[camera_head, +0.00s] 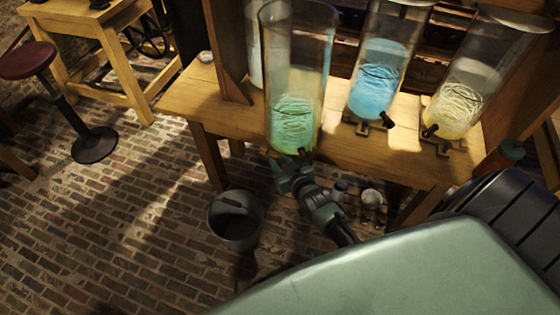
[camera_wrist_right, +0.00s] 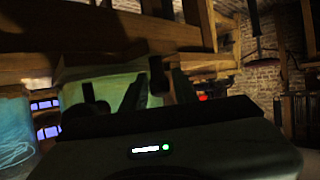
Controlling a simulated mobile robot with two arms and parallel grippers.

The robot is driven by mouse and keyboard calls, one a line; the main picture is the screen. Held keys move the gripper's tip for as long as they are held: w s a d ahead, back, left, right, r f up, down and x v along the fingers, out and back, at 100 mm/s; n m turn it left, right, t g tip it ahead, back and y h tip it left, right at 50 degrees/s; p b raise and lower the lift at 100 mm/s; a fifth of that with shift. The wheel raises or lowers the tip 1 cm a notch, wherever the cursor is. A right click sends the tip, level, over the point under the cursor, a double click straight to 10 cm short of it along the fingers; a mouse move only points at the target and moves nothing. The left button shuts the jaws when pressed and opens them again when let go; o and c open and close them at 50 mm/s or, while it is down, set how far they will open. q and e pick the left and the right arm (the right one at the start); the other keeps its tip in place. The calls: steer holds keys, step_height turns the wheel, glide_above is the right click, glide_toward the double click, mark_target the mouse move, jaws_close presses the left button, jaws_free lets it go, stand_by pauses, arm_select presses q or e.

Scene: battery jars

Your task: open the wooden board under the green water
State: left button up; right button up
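The tall glass jar with green water (camera_head: 293,115) stands at the front left edge of the wooden table (camera_head: 205,92). A small dark tap (camera_head: 303,153) shows at its base. I cannot make out a separate wooden board under it; the jar and my gripper cover that spot. My right gripper (camera_head: 290,168) is just below and in front of the jar's base. In the right wrist view its dark fingers (camera_wrist_right: 158,92) stand apart, with a dark knob (camera_wrist_right: 157,72) between or behind them; contact cannot be told. My left gripper is not in view.
Jars of blue water (camera_head: 379,85) and yellow water (camera_head: 463,105) stand to the right, each with a tap. A dark bucket (camera_head: 236,222) is on the brick floor, left of my right arm. A red stool (camera_head: 28,60) stands far left.

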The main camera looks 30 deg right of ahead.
steer(key=v, duration=0.7)
steer(key=shift+s, duration=0.4)
steer(key=s+a+f+g, duration=0.2)
steer(key=s+f, duration=0.3)
steer(key=f, duration=0.3)
steer(key=s+a+f+n+g+y, duration=0.1)
steer(key=s+f+g, duration=0.1)
steer(key=s+f, duration=0.45)
steer(key=s+a+f+g, duration=0.2)
steer(key=s+f, duration=0.2)
steer(key=f, duration=0.6)
steer(key=s+f+n+g, duration=0.1)
steer(key=s+f+g, duration=0.2)
steer(key=s, duration=0.8)
steer(key=s+f+n+g, duration=0.1)
steer(key=s+f+g, duration=0.2)
steer(key=s+f, duration=0.5)
steer(key=s, duration=0.4)
steer(key=shift+a, duration=0.3)
